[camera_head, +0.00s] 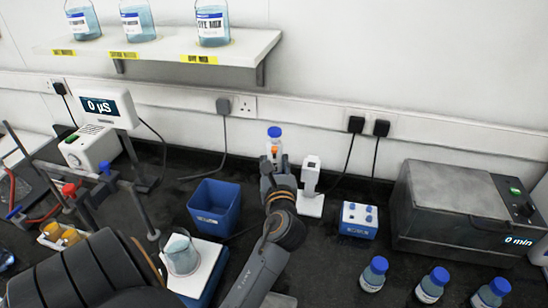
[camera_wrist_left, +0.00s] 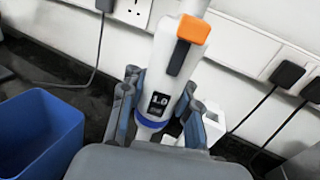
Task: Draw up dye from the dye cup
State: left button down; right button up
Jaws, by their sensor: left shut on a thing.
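My left gripper (camera_head: 274,165) is shut on a white pipette (camera_head: 275,142) with a blue top and an orange button. In the left wrist view the pipette (camera_wrist_left: 190,55) stands slightly tilted between the two fingers of the gripper (camera_wrist_left: 152,105). Its small dark display reads 1.0 and a blue ring shows below it. The pipette's tip is hidden. Small cups with orange-yellow contents (camera_head: 62,236) sit in a holder at the left; I cannot tell which thing is the dye cup. My right gripper is not in view.
A white stand (camera_head: 311,190) is just right of the gripper. A blue bin (camera_head: 214,206) and a beaker (camera_head: 181,254) on a white-topped device are to the left. A blue-white block (camera_head: 358,219), grey machine (camera_head: 440,205) and blue-capped bottles (camera_head: 432,285) are right.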

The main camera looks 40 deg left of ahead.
pick_arm(q)
jog(key=shift+f+b, duration=0.65)
jog(key=shift+f, duration=0.7)
